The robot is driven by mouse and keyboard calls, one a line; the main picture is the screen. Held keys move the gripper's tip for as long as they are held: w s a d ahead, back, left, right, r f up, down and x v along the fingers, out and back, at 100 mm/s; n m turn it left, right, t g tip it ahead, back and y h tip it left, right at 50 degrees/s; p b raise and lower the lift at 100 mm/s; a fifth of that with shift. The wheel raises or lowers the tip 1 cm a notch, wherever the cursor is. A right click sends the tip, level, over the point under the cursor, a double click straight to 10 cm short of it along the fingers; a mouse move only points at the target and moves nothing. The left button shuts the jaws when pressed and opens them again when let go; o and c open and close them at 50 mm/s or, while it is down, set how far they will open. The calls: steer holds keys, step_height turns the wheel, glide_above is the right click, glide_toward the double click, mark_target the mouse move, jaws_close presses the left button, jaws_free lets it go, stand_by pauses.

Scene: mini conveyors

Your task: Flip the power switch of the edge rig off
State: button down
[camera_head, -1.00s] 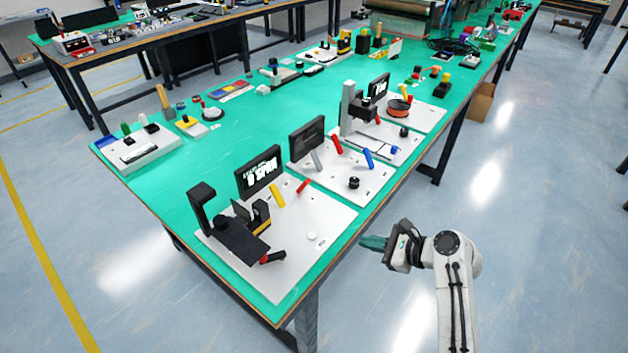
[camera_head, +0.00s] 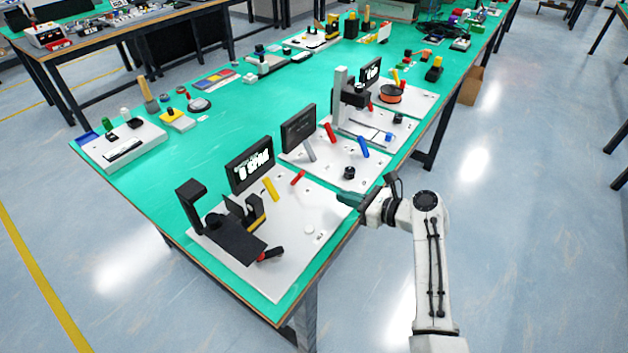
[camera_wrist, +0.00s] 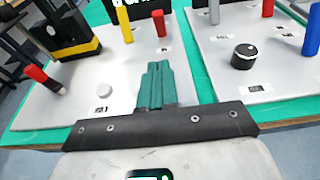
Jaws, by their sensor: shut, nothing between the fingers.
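The nearest white rig panel (camera_head: 295,262) sits at the table's corner. It carries a black machine (camera_head: 237,238), a lit display (camera_head: 250,172), a yellow lever (camera_head: 271,188), a small red lever (camera_head: 298,178), a white round button (camera_head: 309,230) and a red-and-black handle (camera_head: 270,254). I cannot read which part is the power switch or which rig is the edge rig. My gripper (camera_head: 345,199) is shut and empty, at this panel's right edge. In the wrist view its teal fingers (camera_wrist: 155,86) point toward the red lever (camera_wrist: 158,23), apart from it; the yellow lever (camera_wrist: 123,22) stands left.
A second white panel (camera_head: 330,172) stands just behind, with a dark screen (camera_head: 299,128), grey, red and blue levers and a black knob (camera_head: 349,172). A third panel with an orange spool (camera_head: 390,94) is farther back. Open floor lies right of the table.

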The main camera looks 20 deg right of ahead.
glide_toward(298, 178)
steer(key=f, duration=0.1)
steer(key=w+f, duration=0.1)
steer(key=f, duration=0.1)
steer(key=shift+w+a+f+b, duration=0.1)
steer(key=shift+w+b, duration=0.05)
steer(key=shift+b, duration=0.15)
steer(key=shift+w+a+r, duration=0.65)
steer(key=shift+w, duration=0.2)
steer(key=shift+w+a+r+p, duration=0.3)
steer(key=shift+w+a, duration=0.1)
steer(key=shift+w, duration=0.15)
steer(key=shift+r, duration=0.1)
